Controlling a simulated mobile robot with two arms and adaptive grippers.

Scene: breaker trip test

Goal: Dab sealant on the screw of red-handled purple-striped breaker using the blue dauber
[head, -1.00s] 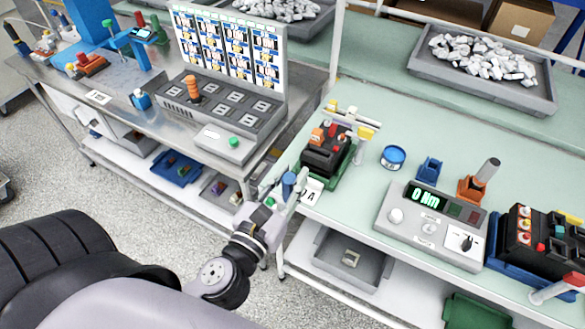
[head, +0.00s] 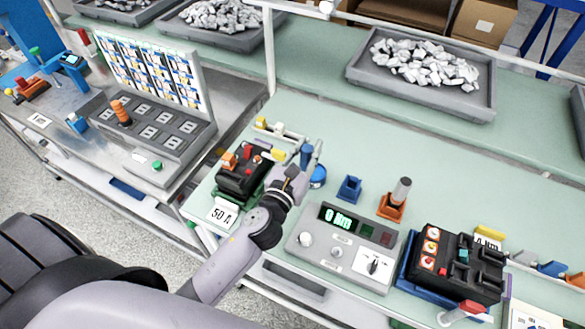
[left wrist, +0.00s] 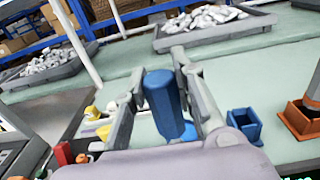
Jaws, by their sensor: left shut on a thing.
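My left gripper (head: 311,156) is shut on the blue dauber (head: 306,155) and holds it upright above the bench. In the left wrist view the dauber (left wrist: 164,103) stands between the two fingers. A black breaker unit (head: 238,179) with red and orange parts sits in a green holder to the left of the gripper. Another black unit (head: 460,266) with several small handles sits in a blue tray at the right. My right gripper is not in view.
A grey meter box (head: 342,247) stands in front of the gripper. A blue socket (head: 349,188) and an orange holder with a grey cylinder (head: 401,190) stand to its right. A "50 A" card (head: 222,213) lies in front of the green holder.

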